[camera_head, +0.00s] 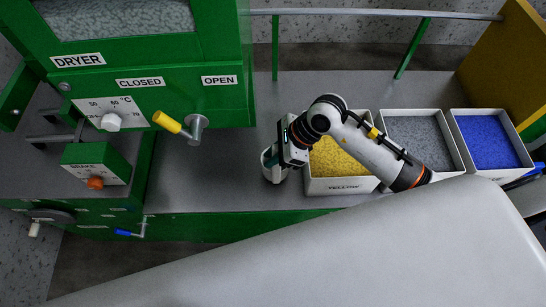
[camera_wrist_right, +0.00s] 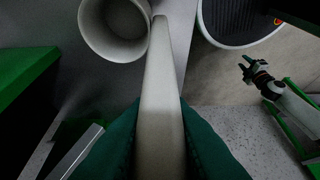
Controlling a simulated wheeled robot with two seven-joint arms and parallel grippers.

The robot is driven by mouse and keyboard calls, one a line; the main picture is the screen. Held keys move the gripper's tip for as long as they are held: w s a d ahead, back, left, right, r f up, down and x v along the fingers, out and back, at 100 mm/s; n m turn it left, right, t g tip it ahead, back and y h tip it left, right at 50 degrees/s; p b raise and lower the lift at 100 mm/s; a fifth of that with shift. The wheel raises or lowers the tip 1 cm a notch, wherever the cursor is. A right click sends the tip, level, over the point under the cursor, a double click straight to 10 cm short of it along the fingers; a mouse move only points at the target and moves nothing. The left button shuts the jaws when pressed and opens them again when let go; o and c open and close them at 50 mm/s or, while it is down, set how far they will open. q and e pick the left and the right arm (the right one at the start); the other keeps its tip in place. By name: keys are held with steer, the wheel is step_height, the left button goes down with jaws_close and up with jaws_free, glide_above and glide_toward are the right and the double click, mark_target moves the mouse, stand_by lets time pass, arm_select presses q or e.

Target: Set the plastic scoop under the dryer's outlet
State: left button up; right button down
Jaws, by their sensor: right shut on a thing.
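My right gripper (camera_head: 284,158) is shut on that handle, with green fingers on both sides (camera_wrist_right: 160,125). The cup looks empty. I cannot tell if it touches the bench. The dryer's yellow lever (camera_head: 168,122) points left, below the CLOSED label. The outlet is not clearly visible. A small black-tipped arm in the wrist view, probably my left gripper (camera_wrist_right: 248,70), is too small to read.
White bins of yellow (camera_head: 340,186), grey (camera_head: 461,160) and blue (camera_head: 530,160) granules stand right of the scoop. A brake box (camera_head: 97,165) with an orange knob is at the left. The bench (camera_head: 200,170) between dryer and scoop is clear. A rail (camera_head: 375,12) runs behind.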

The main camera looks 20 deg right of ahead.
mark_target(277, 173)
arm_select(q)
steer(key=shift+w+a+r, duration=0.1)
steer(key=shift+w+a, duration=0.05)
steer(key=shift+w, duration=0.3)
steer(key=shift+w+a+r, duration=0.1)
steer(key=shift+w+a, duration=0.05)
steer(key=shift+w, duration=0.25)
arm_select(e)
steer(key=shift+f, duration=0.95)
arm_select(q)
steer(key=shift+f, duration=0.1)
arm_select(e)
steer(key=shift+f, duration=0.1)
steer(key=c, duration=1.8)
jaws_free()
steer(key=shift+f, duration=0.15)
steer(key=o, duration=0.5)
arm_select(q)
steer(key=shift+s+f, duration=0.1)
steer(key=shift+s, duration=0.25)
